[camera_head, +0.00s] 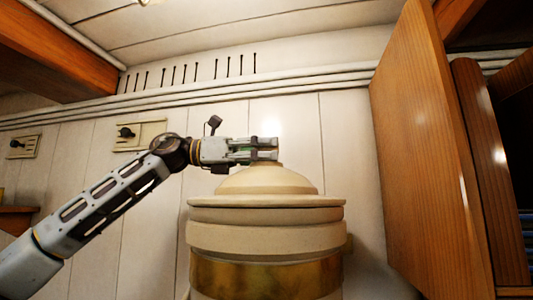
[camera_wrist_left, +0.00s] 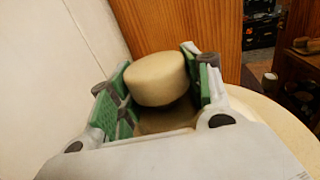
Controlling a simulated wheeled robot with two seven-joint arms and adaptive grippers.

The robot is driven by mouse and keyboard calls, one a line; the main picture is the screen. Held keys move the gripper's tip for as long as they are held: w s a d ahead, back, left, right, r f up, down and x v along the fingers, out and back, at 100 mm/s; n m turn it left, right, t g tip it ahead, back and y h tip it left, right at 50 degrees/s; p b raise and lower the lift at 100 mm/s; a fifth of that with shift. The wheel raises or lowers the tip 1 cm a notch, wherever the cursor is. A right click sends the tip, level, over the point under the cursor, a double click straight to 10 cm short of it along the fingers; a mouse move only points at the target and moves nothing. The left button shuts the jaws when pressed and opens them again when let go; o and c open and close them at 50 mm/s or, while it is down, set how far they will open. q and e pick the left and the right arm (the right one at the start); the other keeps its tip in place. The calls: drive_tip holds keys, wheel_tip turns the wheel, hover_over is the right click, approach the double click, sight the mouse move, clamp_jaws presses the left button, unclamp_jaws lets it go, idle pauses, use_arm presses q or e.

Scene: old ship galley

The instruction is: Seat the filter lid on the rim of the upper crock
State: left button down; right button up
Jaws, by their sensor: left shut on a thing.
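The filter lid (camera_head: 266,182) is a cream dome with a broad flat rim. In the head view it sits over the upper crock (camera_head: 265,238), a cream ceramic vessel with a brass-coloured band. Lid and crock look level; I cannot tell whether a thin gap is left between them. My left gripper (camera_head: 264,149) comes in from the left, shut on the lid's knob at the top. In the left wrist view the round cream knob (camera_wrist_left: 158,80) is between the green-padded fingers, and the lid's edge (camera_wrist_left: 262,112) shows at right. My right gripper is not in view.
An open wooden door (camera_head: 425,160) stands to the right of the crock. A white plank wall (camera_head: 345,150) with pipes is behind. Wall switches (camera_head: 140,135) are at the left. An orange-brown beam (camera_head: 55,50) crosses the upper left.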

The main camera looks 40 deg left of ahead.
use_arm(q)
drive_tip(key=shift+d+f, duration=0.1)
idle(0.3)
drive_tip(key=c, duration=0.6)
unclamp_jaws()
drive_tip(key=shift+s, duration=0.1)
drive_tip(key=shift+f, duration=0.1)
drive_tip(key=shift+s+a, duration=0.45)
drive_tip(key=shift+a, duration=0.1)
drive_tip(key=shift+v, duration=5)
drive_tip(key=shift+s+a, duration=0.2)
drive_tip(key=shift+a, duration=0.05)
